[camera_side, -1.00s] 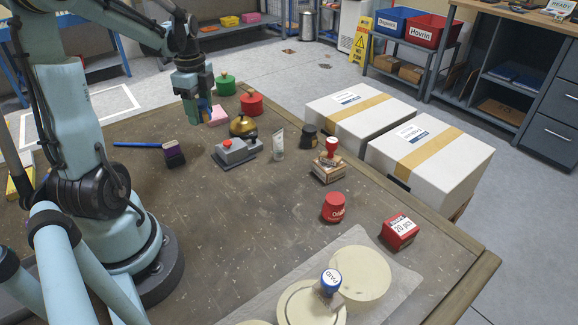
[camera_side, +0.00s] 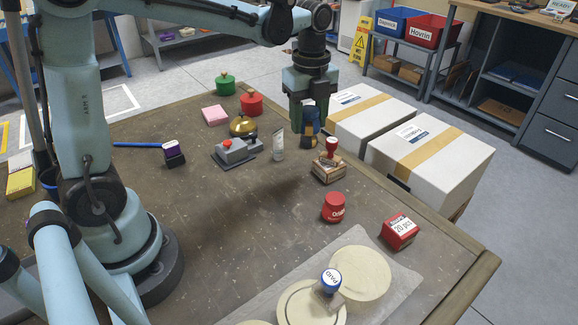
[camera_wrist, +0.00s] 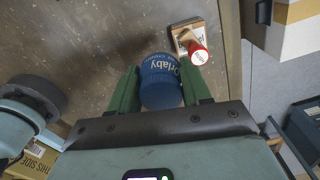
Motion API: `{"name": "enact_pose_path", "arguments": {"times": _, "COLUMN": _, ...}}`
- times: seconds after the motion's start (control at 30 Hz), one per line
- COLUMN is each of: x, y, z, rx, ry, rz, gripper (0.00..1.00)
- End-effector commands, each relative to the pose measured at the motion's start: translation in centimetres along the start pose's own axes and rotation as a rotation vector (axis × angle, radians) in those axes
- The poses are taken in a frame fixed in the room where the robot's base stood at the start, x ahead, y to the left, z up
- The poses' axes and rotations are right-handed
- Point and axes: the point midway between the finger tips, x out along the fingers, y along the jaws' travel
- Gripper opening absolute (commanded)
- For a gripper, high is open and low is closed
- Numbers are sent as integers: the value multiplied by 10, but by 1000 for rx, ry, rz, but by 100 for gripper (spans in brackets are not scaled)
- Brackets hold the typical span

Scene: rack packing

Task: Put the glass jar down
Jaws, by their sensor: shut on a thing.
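My gripper (camera_side: 309,125) is shut on the glass jar, of which mainly a round blue part shows (camera_side: 308,108). In the wrist view the jar's blue, lettered part (camera_wrist: 161,82) sits between the two green fingers (camera_wrist: 158,90). The lower part of the jar is hard to make out. In the side view my gripper hangs over the right part of the table, behind and left of a wooden stamp with a red knob (camera_side: 330,163). A dark pot by the right edge is mostly hidden behind the fingers.
A grey device with a red button (camera_side: 237,153), a brass bell (camera_side: 243,125) and a small upright tube (camera_side: 278,144) stand to the left. A red tin (camera_side: 334,207) and a red box (camera_side: 399,232) stand in front. White cartons (camera_side: 430,157) stand beyond the table's edge. The middle-left tabletop (camera_side: 225,215) is clear.

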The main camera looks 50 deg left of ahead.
Motion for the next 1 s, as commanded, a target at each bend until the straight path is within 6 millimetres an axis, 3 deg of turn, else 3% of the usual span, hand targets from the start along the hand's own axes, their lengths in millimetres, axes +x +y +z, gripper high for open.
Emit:
{"name": "enact_pose_path", "arguments": {"times": 0.03, "x": -2, "y": -9, "z": -24, "rx": 73, "ry": 0, "rz": 0, "gripper": 14}}
{"name": "enact_pose_path", "arguments": {"times": 0.3, "x": -10, "y": -30, "z": -141, "rx": 410, "ry": 0, "rz": 0, "gripper": 14}}
{"name": "enact_pose_path", "arguments": {"times": 0.6, "x": -18, "y": -16, "z": -262, "rx": 745, "ry": 0, "rz": 0, "gripper": 14}}
{"name": "enact_pose_path", "arguments": {"times": 0.8, "x": -21, "y": -3, "z": -302, "rx": 859, "ry": 0, "rz": -1, "gripper": 14}}
{"name": "enact_pose_path", "arguments": {"times": 1.0, "x": -13, "y": -11, "z": -300, "rx": 879, "ry": 0, "rz": -1, "gripper": 14}}
